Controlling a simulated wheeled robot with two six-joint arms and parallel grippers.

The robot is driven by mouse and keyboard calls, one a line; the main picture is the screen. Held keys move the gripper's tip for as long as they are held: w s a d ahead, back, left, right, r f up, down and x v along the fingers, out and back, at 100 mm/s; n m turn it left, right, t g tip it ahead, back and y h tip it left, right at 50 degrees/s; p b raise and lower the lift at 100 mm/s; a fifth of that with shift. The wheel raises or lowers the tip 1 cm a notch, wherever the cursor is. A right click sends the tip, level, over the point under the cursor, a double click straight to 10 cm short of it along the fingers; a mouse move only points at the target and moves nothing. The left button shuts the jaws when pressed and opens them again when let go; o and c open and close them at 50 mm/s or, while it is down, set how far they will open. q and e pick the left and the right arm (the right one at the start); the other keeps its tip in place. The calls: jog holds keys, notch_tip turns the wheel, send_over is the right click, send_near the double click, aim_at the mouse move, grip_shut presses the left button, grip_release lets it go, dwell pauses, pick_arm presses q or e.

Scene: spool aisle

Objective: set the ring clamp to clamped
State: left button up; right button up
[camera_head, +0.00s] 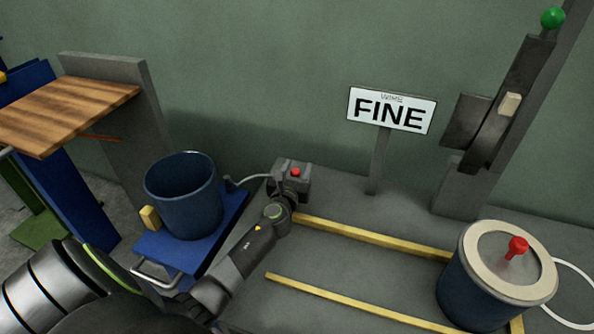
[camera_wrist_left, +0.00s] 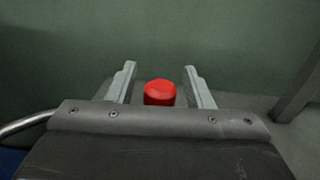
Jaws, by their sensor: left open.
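A blue drum (camera_head: 478,290) stands at the lower right in the head view. Its lid has a pale ring (camera_head: 537,268) with a red knob (camera_head: 517,247) on top; this looks like the ring clamp, but I cannot tell its setting. My left gripper (camera_head: 292,184) is far to the left of that drum, beside a small grey box with a red button (camera_head: 295,172). In the left wrist view my open left gripper (camera_wrist_left: 160,84) has a red cap (camera_wrist_left: 160,92) showing between its two fingers, with gaps at both sides. My right gripper is out of view.
An open blue bucket (camera_head: 184,215) stands on a blue cart (camera_head: 160,250) left of my forearm. Yellow rails (camera_head: 370,237) run along the grey surface towards the drum. A "FINE" sign (camera_head: 391,110) and a lever post (camera_head: 510,105) stand behind.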

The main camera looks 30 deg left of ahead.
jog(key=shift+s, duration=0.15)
pick_arm(q)
grip_shut()
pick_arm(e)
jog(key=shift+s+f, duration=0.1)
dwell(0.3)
